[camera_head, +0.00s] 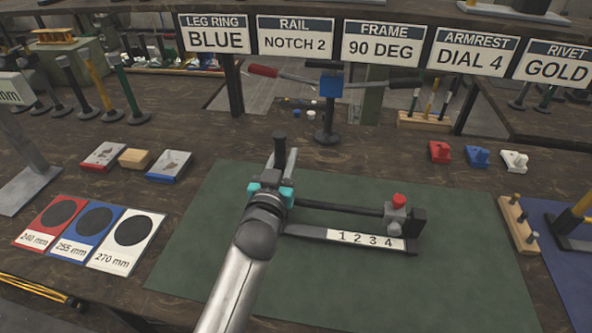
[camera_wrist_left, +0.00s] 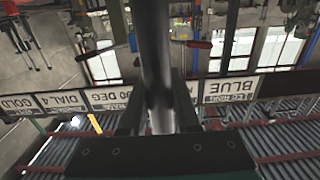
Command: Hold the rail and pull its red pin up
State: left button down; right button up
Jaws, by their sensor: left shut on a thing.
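The rail (camera_head: 340,208) is a thin dark bar above the green mat. A grey block (camera_head: 396,219) with a red pin (camera_head: 399,200) on top is near its right end, beside a black end piece. A white strip (camera_head: 365,239) numbered 1 to 4 lies in front. My left gripper (camera_head: 279,172), with teal parts, is at the rail's left end, away from the pin. It is shut on a dark upright post (camera_head: 280,147); the post stands between the fingers in the left wrist view (camera_wrist_left: 158,75). Its join to the rail is hidden. My right gripper is not in view.
Sign boards (camera_head: 295,38) read "RAIL NOTCH 2" among others. A stand with a blue head (camera_head: 331,87) is behind the mat (camera_head: 465,275). Red, blue and white small parts (camera_head: 477,156) lie right. Colored size cards (camera_head: 93,222) lie left. The mat's right part is clear.

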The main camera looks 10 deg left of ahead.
pick_arm(q)
notch_tip(320, 180, up, 8)
jog(key=shift+f, duration=4.4)
